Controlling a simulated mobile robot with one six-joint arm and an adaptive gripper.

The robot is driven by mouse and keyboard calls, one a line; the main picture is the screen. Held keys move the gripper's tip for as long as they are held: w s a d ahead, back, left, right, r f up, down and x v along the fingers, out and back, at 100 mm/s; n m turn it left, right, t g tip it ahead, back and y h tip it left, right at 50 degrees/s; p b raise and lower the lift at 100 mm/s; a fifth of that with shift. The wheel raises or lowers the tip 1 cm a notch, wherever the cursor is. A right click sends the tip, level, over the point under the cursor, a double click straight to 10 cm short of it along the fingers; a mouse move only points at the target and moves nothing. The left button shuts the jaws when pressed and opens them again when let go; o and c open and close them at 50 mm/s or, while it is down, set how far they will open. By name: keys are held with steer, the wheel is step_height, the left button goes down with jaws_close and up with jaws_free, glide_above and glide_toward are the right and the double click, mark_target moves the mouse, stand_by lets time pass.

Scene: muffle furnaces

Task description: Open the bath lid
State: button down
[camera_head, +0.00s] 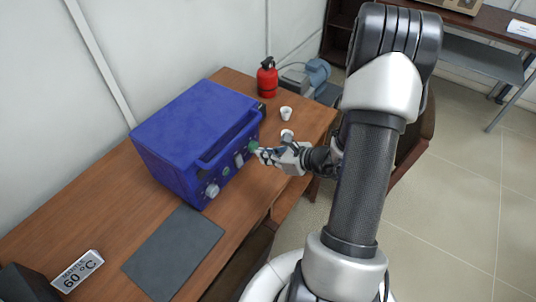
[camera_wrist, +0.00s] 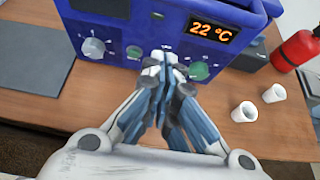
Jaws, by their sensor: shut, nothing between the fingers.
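A blue box-shaped unit (camera_head: 192,132) stands on the wooden table; its flat top looks closed, and a dark slot or handle runs along its upper front. Its front panel carries knobs and a display (camera_wrist: 213,32) reading 22 °C in the wrist view. My gripper (camera_head: 259,153) is at the right part of this front panel, beside a green knob (camera_wrist: 199,71). In the wrist view my gripper (camera_wrist: 166,62) has its fingers together, with nothing seen between them. I cannot tell whether the fingertips touch the panel.
A dark grey mat (camera_head: 173,252) lies on the wooden table (camera_head: 100,212), in front of the unit. A sign (camera_head: 77,271) reading 60 °C stands at the left. Two white cups (camera_wrist: 257,101) and a red fire extinguisher (camera_head: 267,77) stand right of the unit.

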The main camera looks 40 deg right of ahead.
steer(key=w+a+b, duration=0.1)
steer(key=w+a, duration=0.1)
steer(key=w, duration=0.4)
steer(key=shift+r, duration=0.35)
steer(key=shift+r, duration=0.1)
